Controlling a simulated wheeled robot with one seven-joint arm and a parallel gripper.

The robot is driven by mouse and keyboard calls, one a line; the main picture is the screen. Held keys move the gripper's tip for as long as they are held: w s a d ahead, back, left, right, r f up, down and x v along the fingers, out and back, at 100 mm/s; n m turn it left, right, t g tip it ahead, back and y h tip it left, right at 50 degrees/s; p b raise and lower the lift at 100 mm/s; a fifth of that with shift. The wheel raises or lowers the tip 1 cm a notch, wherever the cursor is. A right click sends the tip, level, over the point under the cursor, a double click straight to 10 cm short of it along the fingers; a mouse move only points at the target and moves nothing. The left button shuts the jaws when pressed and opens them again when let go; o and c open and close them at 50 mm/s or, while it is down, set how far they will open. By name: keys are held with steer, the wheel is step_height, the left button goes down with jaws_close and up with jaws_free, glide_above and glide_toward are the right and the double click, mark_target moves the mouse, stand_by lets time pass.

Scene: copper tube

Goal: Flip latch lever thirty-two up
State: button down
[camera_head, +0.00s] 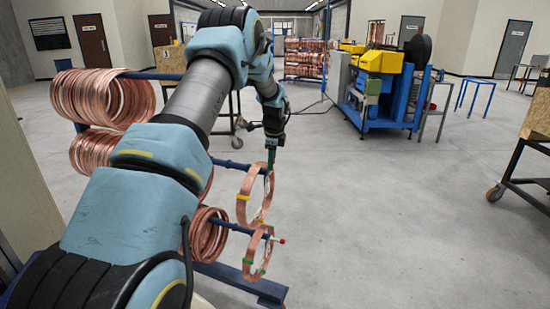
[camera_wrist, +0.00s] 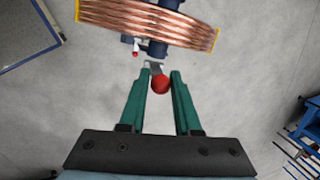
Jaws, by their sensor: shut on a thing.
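My gripper (camera_wrist: 160,80) has two green fingers and is shut on a latch lever with a red ball knob (camera_wrist: 160,85). The knob sits between the fingertips, with a short metal part of the lever beyond it. In the head view my gripper (camera_head: 270,168) points down at the end of a blue bar (camera_head: 227,164). A copper coil with yellow tape (camera_wrist: 150,22) hangs on the bar just beyond the fingertips; it also shows in the head view (camera_head: 243,197). The held lever is mostly hidden in the head view. No lever number is readable.
A second red knob (camera_head: 282,241) is at the end of a lower bar, beside a green-taped coil (camera_head: 250,262). More copper coils (camera_head: 100,97) hang at the left. A blue and yellow machine (camera_head: 385,85) stands at the back.

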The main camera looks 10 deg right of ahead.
steer(key=shift+w+a+r+g+h+p, duration=0.3)
steer(key=shift+w+g+h, duration=0.15)
steer(key=shift+h, duration=0.25)
steer(key=shift+f, duration=0.1)
steer(key=c, duration=1)
jaws_free()
steer(key=shift+c, duration=0.2)
steer(key=o, duration=0.4)
steer(key=shift+s+f, duration=0.1)
steer(key=shift+f, duration=0.1)
steer(key=shift+r, duration=0.1)
steer(key=b+v, duration=0.3)
steer(key=v, duration=0.7)
steer(key=shift+a+r, duration=0.1)
steer(key=shift+r, duration=0.25)
steer(key=shift+s, duration=0.1)
